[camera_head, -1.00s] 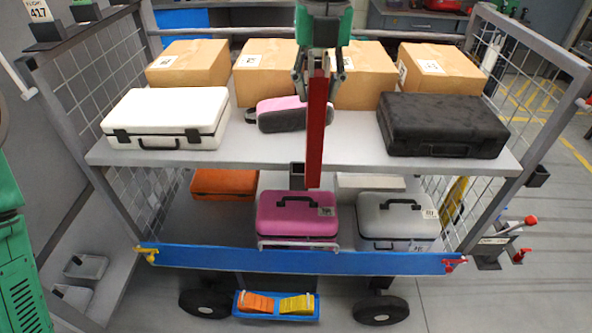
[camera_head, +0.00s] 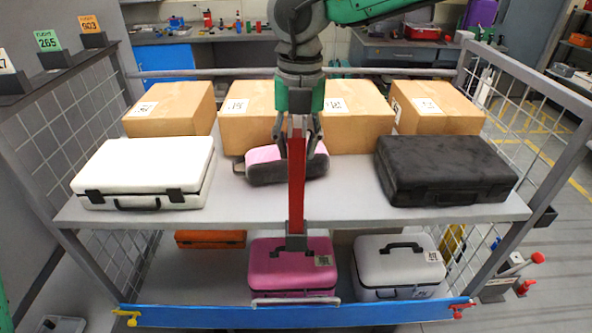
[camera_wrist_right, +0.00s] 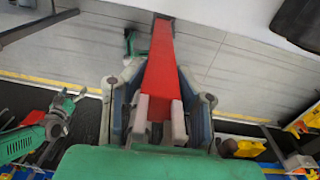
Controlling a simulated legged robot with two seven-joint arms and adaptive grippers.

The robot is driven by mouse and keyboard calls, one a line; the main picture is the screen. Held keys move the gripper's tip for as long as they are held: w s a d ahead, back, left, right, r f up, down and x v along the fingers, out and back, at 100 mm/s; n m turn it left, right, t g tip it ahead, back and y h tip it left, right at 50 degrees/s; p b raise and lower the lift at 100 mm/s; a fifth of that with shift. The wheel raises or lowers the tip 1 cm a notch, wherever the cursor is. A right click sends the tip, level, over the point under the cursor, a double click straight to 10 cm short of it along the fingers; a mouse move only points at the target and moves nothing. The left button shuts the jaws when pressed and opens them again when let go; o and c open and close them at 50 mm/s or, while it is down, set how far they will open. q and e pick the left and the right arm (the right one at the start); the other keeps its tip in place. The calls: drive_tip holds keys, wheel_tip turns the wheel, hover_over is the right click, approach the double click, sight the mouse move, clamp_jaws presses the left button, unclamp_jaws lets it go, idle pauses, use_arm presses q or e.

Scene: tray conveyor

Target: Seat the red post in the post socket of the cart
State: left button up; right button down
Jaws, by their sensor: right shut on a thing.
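The red post (camera_head: 297,185) stands close to upright in the head view. My right gripper (camera_head: 298,140) is shut on its upper part, above the cart's upper shelf. The dark post socket (camera_head: 297,242) is at the middle of that shelf's front edge. The post's lower end meets the socket's top in the picture; I cannot tell whether it is inside. In the right wrist view the red post (camera_wrist_right: 160,65) runs away from between the finger pads (camera_wrist_right: 160,118). My left gripper is not in the head view; a green and grey arm part, probably mine, shows at left in the wrist view.
The upper shelf (camera_head: 335,197) holds a white case (camera_head: 145,170), a pink and grey bag (camera_head: 262,170), a black case (camera_head: 445,168) and several cardboard boxes (camera_head: 172,105). Below are a magenta case (camera_head: 290,265) and a silver case (camera_head: 400,265). A blue bar (camera_head: 290,316) crosses the front.

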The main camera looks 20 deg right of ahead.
sight(297, 167)
wheel_tip(297, 167, down, 4)
drive_tip(key=shift+w+f, duration=0.15)
drive_tip(key=shift+f, duration=0.1)
drive_tip(key=c, duration=1.2)
unclamp_jaws()
drive_tip(key=shift+f, duration=0.1)
drive_tip(key=r, duration=1.2)
drive_tip(key=shift+d+r, duration=0.15)
drive_tip(key=shift+d, duration=0.05)
